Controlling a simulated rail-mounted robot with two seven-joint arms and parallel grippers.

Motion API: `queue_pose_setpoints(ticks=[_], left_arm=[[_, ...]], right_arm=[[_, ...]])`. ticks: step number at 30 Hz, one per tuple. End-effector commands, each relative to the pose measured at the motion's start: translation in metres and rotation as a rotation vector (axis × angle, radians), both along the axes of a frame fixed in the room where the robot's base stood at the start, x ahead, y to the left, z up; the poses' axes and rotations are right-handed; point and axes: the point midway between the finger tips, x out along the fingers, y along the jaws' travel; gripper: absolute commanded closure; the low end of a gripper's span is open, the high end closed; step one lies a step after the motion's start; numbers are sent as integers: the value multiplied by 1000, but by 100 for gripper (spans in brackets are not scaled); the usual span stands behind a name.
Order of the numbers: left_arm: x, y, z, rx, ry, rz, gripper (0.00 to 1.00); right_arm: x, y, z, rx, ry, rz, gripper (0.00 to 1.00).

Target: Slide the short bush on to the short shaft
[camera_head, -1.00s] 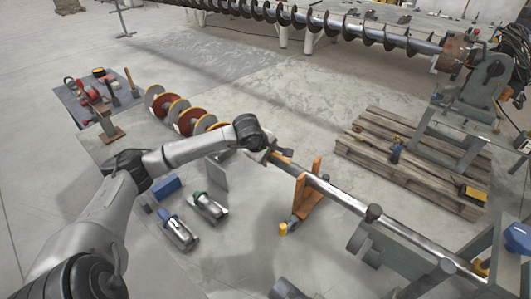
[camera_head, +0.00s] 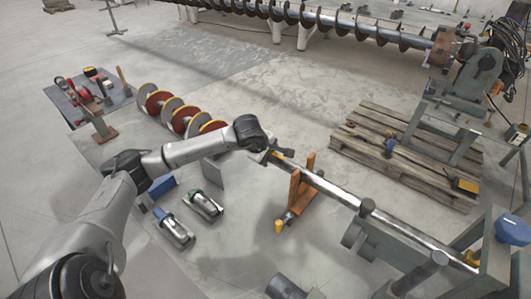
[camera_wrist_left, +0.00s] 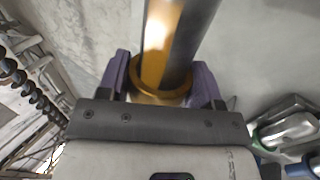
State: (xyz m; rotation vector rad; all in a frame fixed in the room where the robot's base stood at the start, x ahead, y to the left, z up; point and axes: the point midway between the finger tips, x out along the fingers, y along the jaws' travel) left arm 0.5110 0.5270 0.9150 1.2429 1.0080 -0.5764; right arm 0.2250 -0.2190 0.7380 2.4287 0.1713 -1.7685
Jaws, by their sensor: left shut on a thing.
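The short shaft (camera_head: 335,190) is a long shiny steel bar, running from the middle of the head view toward the lower right. My left gripper (camera_head: 268,155) is at its far left end. In the wrist view, its purple fingers (camera_wrist_left: 160,86) are shut on the sides of a brass-coloured ring, the short bush (camera_wrist_left: 160,97). The shaft (camera_wrist_left: 182,35) extends straight away from the ring, roughly in line with it. The ring looks set around the shaft's end, but I cannot tell how far on it is. My right gripper is not in view.
An orange stand (camera_head: 301,185) supports the shaft near my left gripper. A grey frame (camera_head: 400,250) is at its lower right. Red and yellow discs (camera_head: 183,118) stand behind my arm. Two metal units (camera_head: 205,203) lie on the floor. A wooden pallet (camera_head: 350,145) is at right.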

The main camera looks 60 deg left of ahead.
Motion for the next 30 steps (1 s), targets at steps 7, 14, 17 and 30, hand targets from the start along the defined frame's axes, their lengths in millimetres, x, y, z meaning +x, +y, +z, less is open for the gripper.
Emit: queue_pose_setpoints(ticks=[7,14,17,30], left_arm=[[2,-6,1,1,-1,-2,74],[4,-11,1,1,-3,-1,74],[5,-13,1,1,-3,-1,74],[8,-23,1,0,-2,-1,74]], right_arm=[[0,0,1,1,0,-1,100],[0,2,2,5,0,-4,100],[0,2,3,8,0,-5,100],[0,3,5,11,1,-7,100]])
